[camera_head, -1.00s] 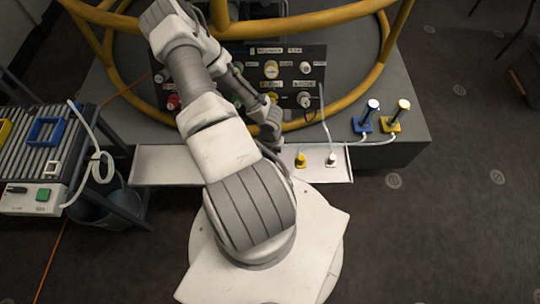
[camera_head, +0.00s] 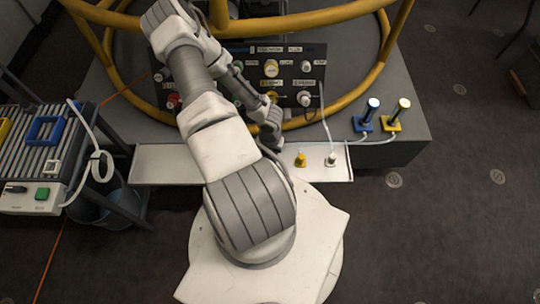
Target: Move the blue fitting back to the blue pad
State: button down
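Two upright holders stand on the right end of the grey platform. One has a blue base and a dark blue body with a pale top (camera_head: 367,114); I cannot tell whether it is the blue fitting. No separate loose blue fitting shows. My arm reaches over the platform and folds back down; its wrist end (camera_head: 270,133) is just above the tray, before the panel. The fingers are hidden, so their state and any held thing cannot be seen.
A shallow tray (camera_head: 160,165) holds a yellow fitting (camera_head: 300,160) and a white fitting (camera_head: 331,160). A black panel (camera_head: 315,85) with several ports stands behind, ringed by yellow rails (camera_head: 330,18). A yellow holder (camera_head: 396,117) and white hoses are at right.

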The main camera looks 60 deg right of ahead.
jog(key=c, duration=0.6)
grip_release()
jog(key=shift+o, duration=0.2)
jog(key=shift+r, duration=0.1)
notch_tip(320, 180, up, 17)
jog(key=p, duration=0.7)
jog(key=shift+r, duration=0.15)
